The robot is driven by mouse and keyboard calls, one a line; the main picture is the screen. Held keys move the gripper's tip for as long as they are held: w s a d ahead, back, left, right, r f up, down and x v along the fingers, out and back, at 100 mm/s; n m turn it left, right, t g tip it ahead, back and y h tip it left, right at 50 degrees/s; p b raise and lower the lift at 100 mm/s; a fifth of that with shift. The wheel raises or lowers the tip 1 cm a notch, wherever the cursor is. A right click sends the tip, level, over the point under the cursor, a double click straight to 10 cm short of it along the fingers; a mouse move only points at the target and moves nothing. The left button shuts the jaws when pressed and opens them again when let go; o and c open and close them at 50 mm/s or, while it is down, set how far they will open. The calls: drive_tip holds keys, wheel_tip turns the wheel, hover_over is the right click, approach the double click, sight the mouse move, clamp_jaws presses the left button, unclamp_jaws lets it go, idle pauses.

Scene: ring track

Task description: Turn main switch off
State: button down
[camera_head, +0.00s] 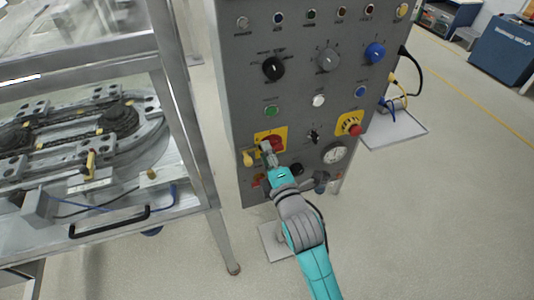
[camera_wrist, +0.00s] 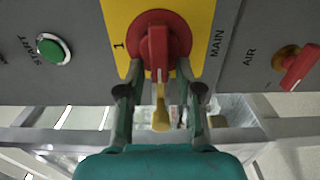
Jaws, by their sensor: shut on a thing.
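The main switch is a red rotary knob (camera_head: 275,142) on a yellow plate, low on the left of the grey control panel. In the wrist view the red knob (camera_wrist: 161,42) is at the top centre, its raised grip running up and down the picture. A "1" shows left of it and the word MAIN to its right. My gripper (camera_head: 267,150) is at the knob, reaching up from below. In the wrist view my gripper (camera_wrist: 160,82) has one finger on each side of the knob's lower part, shut on it. The exact contact is partly hidden.
A red emergency button (camera_head: 354,129) on yellow, a gauge (camera_head: 334,153) and a yellow handle (camera_head: 249,158) are close by. The wrist view shows a green start button (camera_wrist: 53,48) and a red air valve (camera_wrist: 300,67).

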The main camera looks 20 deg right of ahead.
drive_tip(key=shift+f, duration=0.15)
drive_tip(key=c, duration=1.1)
unclamp_jaws()
drive_tip(key=shift+s, duration=0.15)
drive_tip(key=s, duration=1.1)
drive_tip(key=shift+s, duration=0.35)
drive_tip(key=s+f+m+g, duration=0.1)
drive_tip(key=s+f+m, duration=0.2)
drive_tip(key=s+m, duration=0.3)
drive_tip(key=s+d+f+m+g, duration=0.1)
drive_tip(key=s+m, duration=0.5)
drive_tip(key=s, duration=0.9)
drive_tip(key=s+d+f+m+g, duration=0.1)
drive_tip(key=s+f+m, duration=0.3)
drive_tip(key=s, duration=0.6)
drive_tip(key=shift+s+f+m, duration=0.15)
drive_tip(key=shift+f+m, duration=0.15)
drive_tip(key=shift+m, duration=0.8)
